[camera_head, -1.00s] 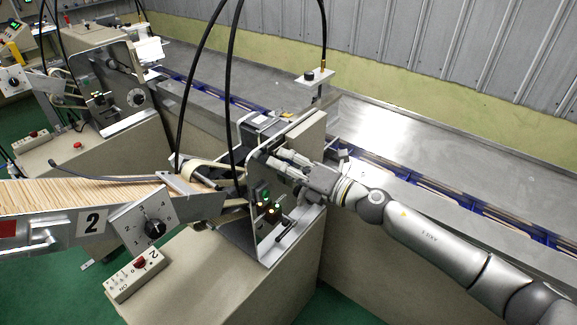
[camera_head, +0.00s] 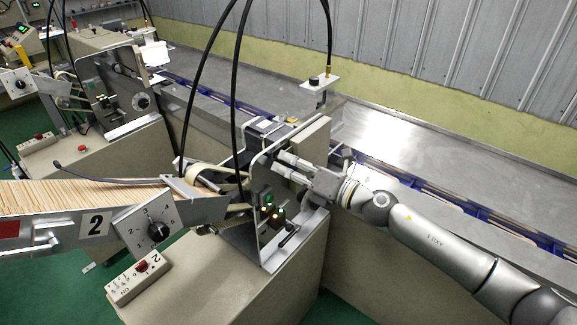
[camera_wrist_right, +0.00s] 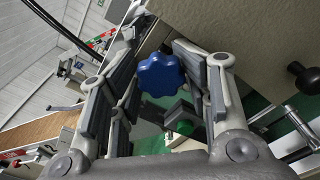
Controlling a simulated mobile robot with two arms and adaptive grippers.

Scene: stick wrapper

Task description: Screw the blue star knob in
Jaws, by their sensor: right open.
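The blue star knob (camera_wrist_right: 161,74) shows in the right wrist view, between the two open fingers of my right gripper (camera_wrist_right: 158,85). The fingers stand on either side of it, with gaps visible on both sides. In the head view my right gripper (camera_head: 288,165) reaches from the right to the side plate (camera_head: 262,215) of the wrapper machine; the knob is hidden there behind the gripper. How deep the knob sits in its hole cannot be told. My left gripper is not in view.
A black ball handle (camera_wrist_right: 305,78) is at the right of the wrist view. In the head view, a lever (camera_head: 290,236) and lit switches (camera_head: 273,213) sit below my gripper. Black cables (camera_head: 240,90) hang left of it. A metal conveyor table (camera_head: 410,140) runs behind.

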